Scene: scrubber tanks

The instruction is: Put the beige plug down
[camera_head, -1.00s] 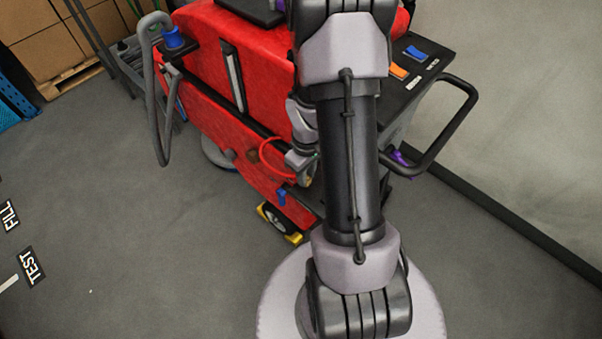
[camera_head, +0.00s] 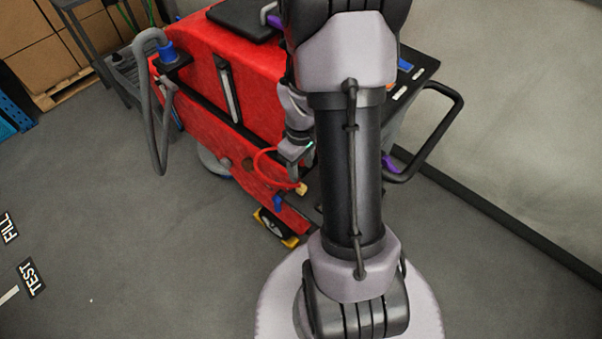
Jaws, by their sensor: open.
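The beige plug (camera_head: 302,188) is a small pale-yellow piece at the end of a red looped cord (camera_head: 258,163) on the side of the red scrubber (camera_head: 195,100). It shows low on the machine's side, just below my gripper (camera_head: 295,174). My gripper points down beside the machine, partly hidden by my own arm. Its jaws are open, but the fingers are small and hard to make out. The plug seems to hang from the cord; I cannot tell whether it still touches a fingertip. A brownish round spot (camera_head: 248,164) is on the machine's side near the cord.
A blue valve-like part (camera_head: 278,202) and a yellow-rimmed wheel (camera_head: 272,226) are below the plug. A grey hose (camera_head: 156,120) loops at the machine's left. A black handle (camera_head: 440,140) sticks out at right. FILL (camera_head: 8,227) and TEST (camera_head: 31,278) floor labels lie on clear floor.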

